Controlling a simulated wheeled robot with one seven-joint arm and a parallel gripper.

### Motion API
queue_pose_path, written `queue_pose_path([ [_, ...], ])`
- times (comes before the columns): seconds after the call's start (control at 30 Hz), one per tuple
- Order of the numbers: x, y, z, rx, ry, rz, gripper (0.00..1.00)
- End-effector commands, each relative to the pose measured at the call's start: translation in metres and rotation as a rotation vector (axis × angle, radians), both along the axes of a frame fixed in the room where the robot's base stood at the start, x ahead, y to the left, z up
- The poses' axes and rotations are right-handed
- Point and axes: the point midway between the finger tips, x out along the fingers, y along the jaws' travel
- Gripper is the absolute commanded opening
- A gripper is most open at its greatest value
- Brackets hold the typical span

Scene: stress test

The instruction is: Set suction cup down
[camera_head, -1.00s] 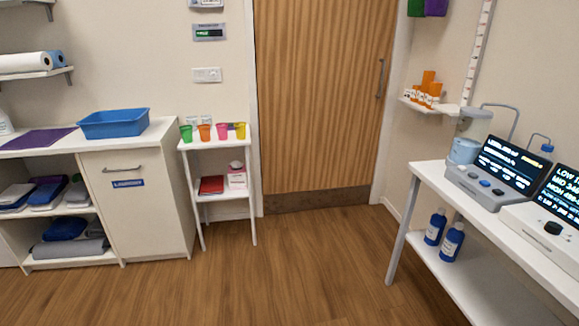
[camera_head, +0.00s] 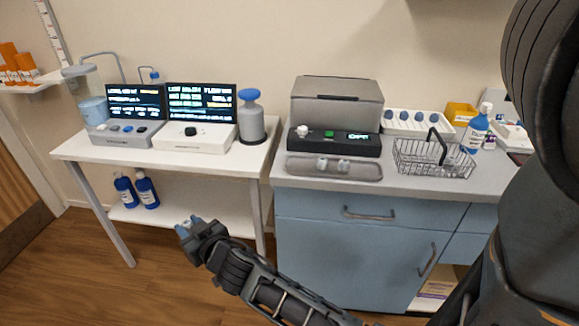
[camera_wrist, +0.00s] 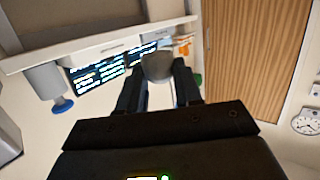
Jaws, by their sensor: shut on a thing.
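My gripper (camera_head: 190,228) is in front of the white table, above the floor. In the wrist view its two dark fingers (camera_wrist: 158,85) are shut on a grey rounded thing, which looks like the suction cup (camera_wrist: 157,66). The held thing is small and partly hidden by the fingers in the head view. Two small pale grey pieces (camera_head: 333,164) lie in a shallow grey tray (camera_head: 300,172) on the counter, and I cannot tell exactly what they are.
The white table (camera_head: 75,148) carries two screen devices and a grey and blue bottle (camera_head: 250,115). The grey counter (camera_head: 440,187) holds a grey-lidded machine (camera_head: 336,100), a wire basket (camera_head: 432,157), a white rack (camera_head: 412,123) and a blue bottle (camera_head: 474,130). Blue bottles stand on the lower shelf.

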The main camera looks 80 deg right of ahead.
Motion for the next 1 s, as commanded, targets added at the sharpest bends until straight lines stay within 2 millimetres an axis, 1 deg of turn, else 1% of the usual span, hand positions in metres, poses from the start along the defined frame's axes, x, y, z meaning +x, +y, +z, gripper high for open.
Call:
queue_pose_path([
  [0.03, -0.007, -0.026, 0.011, -0.001, -0.004, -0.064, 0.06],
  [0.13, -0.022, -0.070, 0.029, -0.001, -0.004, -0.177, 0.06],
  [0.2, -0.035, -0.099, 0.042, -0.002, -0.004, -0.256, 0.06],
  [0.27, -0.049, -0.123, 0.052, -0.002, -0.003, -0.326, 0.06],
  [0.3, -0.058, -0.139, 0.059, -0.002, -0.004, -0.370, 0.06],
  [0.37, -0.074, -0.161, 0.070, -0.001, -0.004, -0.439, 0.06],
  [0.4, -0.086, -0.176, 0.077, -0.001, -0.005, -0.485, 0.06],
  [0.47, -0.104, -0.197, 0.088, -0.001, -0.004, -0.554, 0.06],
  [0.5, -0.117, -0.210, 0.095, -0.002, -0.004, -0.600, 0.06],
  [0.57, -0.138, -0.228, 0.106, -0.001, -0.004, -0.670, 0.06],
  [0.6, -0.152, -0.240, 0.112, -0.001, -0.003, -0.715, 0.06],
  [0.67, -0.175, -0.256, 0.123, -0.001, -0.005, -0.784, 0.06],
  [0.7, -0.190, -0.266, 0.129, -0.002, -0.003, -0.831, 0.06],
  [0.8, -0.227, -0.286, 0.144, -0.002, -0.003, -0.934, 0.06],
  [0.9, -0.260, -0.300, 0.156, -0.001, -0.002, -1.021, 0.06],
  [1.0, -0.284, -0.309, 0.165, -0.001, -0.002, -1.085, 0.06],
])
